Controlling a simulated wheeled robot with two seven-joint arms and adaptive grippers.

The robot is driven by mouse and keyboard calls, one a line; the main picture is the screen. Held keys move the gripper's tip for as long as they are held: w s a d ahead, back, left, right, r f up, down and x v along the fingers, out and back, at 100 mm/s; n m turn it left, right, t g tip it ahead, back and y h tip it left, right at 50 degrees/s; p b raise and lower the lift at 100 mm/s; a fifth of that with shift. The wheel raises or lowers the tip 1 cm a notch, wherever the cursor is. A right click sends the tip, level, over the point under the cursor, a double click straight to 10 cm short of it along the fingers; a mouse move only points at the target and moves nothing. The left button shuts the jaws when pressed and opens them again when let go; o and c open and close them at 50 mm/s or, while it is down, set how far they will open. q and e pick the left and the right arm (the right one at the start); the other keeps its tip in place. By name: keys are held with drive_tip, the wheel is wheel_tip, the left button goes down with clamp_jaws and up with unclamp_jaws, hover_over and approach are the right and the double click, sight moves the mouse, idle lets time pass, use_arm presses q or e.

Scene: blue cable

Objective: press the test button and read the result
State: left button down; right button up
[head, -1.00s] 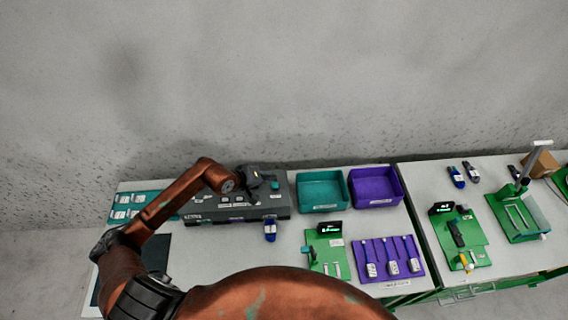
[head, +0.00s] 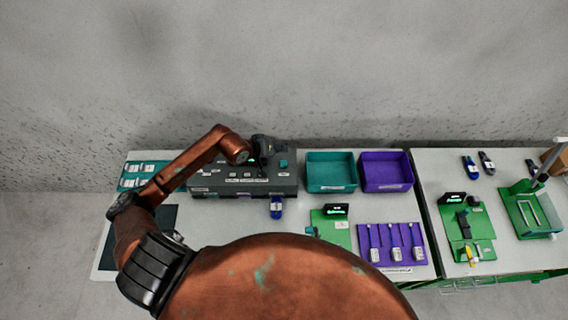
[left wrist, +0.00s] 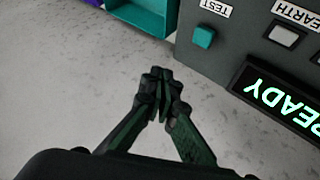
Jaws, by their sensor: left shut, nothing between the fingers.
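The dark grey tester (head: 215,187) stands at the back left of the bench, with several labelled buttons on top. Its teal button (left wrist: 203,37), beside the label TEST (left wrist: 215,8), is at the top of the left wrist view; it also shows at the tester's right end in the head view (head: 284,163). The tester's display (left wrist: 285,100) reads READY in green. My left gripper (left wrist: 160,78) is shut and empty, its tips apart from the teal button in the picture. In the head view the left gripper (head: 262,152) is over the tester and hides part of its top.
A blue connector piece (head: 276,207) lies in front of the tester. A teal bin (head: 331,187) and a purple bin (head: 387,186) stand to its right. A green fixture (head: 325,226) and a purple tray (head: 369,262) are nearer. A second bench with green fixtures is at right.

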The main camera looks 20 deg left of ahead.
sight(282, 164)
use_arm(q)
wheel_tip(282, 164, down, 6)
drive_tip(key=b, duration=0.3)
drive_tip(key=shift+f, duration=0.1)
drive_tip(key=shift+f+b, duration=0.3)
drive_tip(key=shift+b, duration=0.1)
drive_tip(key=shift+r, duration=0.1)
idle(0.7)
drive_tip(key=shift+f+b, duration=0.5)
drive_tip(key=shift+b, duration=0.15)
